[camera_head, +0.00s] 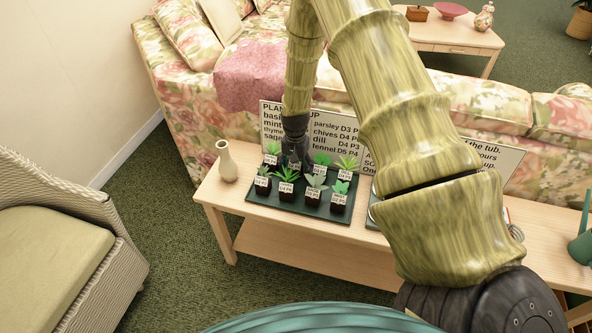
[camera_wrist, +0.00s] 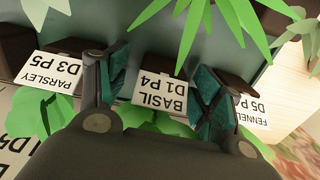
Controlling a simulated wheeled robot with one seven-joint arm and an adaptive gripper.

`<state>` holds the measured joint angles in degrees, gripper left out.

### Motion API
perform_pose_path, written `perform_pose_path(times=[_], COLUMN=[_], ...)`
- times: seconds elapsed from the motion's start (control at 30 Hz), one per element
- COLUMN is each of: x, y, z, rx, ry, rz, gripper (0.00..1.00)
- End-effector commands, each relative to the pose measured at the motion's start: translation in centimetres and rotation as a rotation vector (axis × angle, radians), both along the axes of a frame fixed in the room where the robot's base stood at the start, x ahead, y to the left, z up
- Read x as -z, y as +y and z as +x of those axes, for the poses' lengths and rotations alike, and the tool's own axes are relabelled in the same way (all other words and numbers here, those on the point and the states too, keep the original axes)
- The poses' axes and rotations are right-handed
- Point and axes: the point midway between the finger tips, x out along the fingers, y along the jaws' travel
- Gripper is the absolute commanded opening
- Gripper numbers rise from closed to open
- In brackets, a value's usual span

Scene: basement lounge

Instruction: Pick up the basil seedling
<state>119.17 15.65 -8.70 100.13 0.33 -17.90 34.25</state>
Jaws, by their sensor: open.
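The basil seedling's white label, reading BASIL D1 P4 (camera_wrist: 160,97), shows in the middle of the wrist view, with a dark pot behind it and green leaves beside it, partly covered by my gripper. My gripper (camera_wrist: 160,78) is open, one finger on each side of the label and pot. I cannot tell whether either finger touches them. In the head view my gripper (camera_head: 294,150) reaches down into the back row of the dark green seedling tray (camera_head: 298,208), hiding part of the seedling there.
Close neighbours are the parsley label (camera_wrist: 48,78) and fennel label (camera_wrist: 252,112). Several other potted seedlings fill the tray on the wooden table (camera_head: 230,205). A cream vase (camera_head: 227,163) stands left of the tray. A lettered sign (camera_head: 272,112) stands behind it, before the floral sofa.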

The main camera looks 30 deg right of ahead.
Motion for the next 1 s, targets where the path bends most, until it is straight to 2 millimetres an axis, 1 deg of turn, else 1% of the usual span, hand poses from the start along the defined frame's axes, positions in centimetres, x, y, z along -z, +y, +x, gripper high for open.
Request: perform_pose_path(times=[0.1, 0.3, 0.33, 0.6, 0.87, 1.0], x=[0.40, 0.44, 0.43, 0.42, 0.35, -0.38], y=[-0.01, -0.01, -0.01, 0.01, 0.01, 0.03], z=[0.05, 0.06, 0.06, 0.04, 0.06, 0.10], rx=[0.000, 0.000, 0.000, 0.000, 0.000, -0.001], ry=[-0.001, -0.001, -0.001, -0.001, -0.001, -0.001], rz=[0.000, 0.000, 0.000, 0.000, 0.000, 0.000], gripper=[0.66, 0.66, 0.64, 0.16, 0.16, 0.16])
